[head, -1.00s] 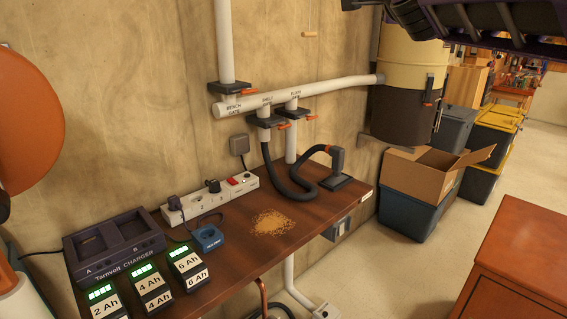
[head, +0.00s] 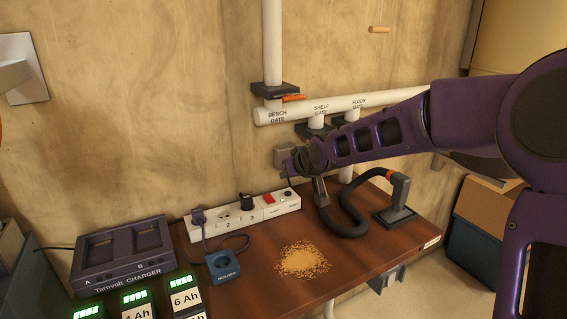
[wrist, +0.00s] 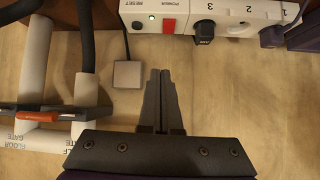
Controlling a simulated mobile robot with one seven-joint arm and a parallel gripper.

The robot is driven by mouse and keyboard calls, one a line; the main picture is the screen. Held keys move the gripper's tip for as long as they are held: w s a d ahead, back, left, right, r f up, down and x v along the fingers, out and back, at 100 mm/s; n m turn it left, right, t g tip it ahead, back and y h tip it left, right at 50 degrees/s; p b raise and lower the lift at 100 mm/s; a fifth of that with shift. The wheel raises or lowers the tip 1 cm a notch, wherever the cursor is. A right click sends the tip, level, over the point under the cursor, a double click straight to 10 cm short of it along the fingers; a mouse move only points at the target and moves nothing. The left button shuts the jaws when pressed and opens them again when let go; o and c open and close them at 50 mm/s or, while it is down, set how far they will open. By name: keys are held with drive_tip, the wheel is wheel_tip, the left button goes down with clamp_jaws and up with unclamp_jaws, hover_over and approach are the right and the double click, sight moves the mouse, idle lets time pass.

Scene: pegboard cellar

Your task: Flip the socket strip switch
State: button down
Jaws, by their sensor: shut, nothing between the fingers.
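The white socket strip (head: 246,219) lies at the back of the brown bench against the wall. Its red power switch (head: 269,198) is near the right end, beside a dark round reset button (head: 288,194). In the wrist view, the red switch (wrist: 169,26) sits between the reset button (wrist: 138,27) and outlet 3, with a small green light (wrist: 151,17) showing. My gripper (wrist: 159,72) is shut and empty, its fingertips apart from the strip and pointing toward the switch side. In the head view, my gripper (head: 287,167) is above the strip's right end. Which way the switch is tipped is unclear.
Plugs sit in the strip, including a black one (head: 246,202). A blue plug-in device (head: 223,264), a charger (head: 121,257) and a sawdust pile (head: 302,260) are on the bench.

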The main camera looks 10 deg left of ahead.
drive_tip(key=shift+s+a+r+n, duration=0.25)
drive_tip(key=shift+s+n, duration=0.2)
drive_tip(key=shift+n, duration=0.15)
drive_tip(key=shift+w+f, duration=0.1)
drive_tip(key=b, duration=0.2)
hover_over(271, 200)
drive_tip(key=f, duration=0.6)
drive_tip(key=shift+s+d, duration=0.15)
drive_tip(key=shift+s, duration=0.1)
drive_tip(key=f, duration=0.1)
drive_tip(key=f+b, duration=0.1)
drive_tip(key=shift+w+f, duration=0.25)
drive_tip(key=shift+f, duration=0.75)
drive_tip(key=shift+w+r+p, duration=0.1)
drive_tip(key=shift+r+p, duration=0.05)
drive_tip(key=shift+p, duration=0.25)
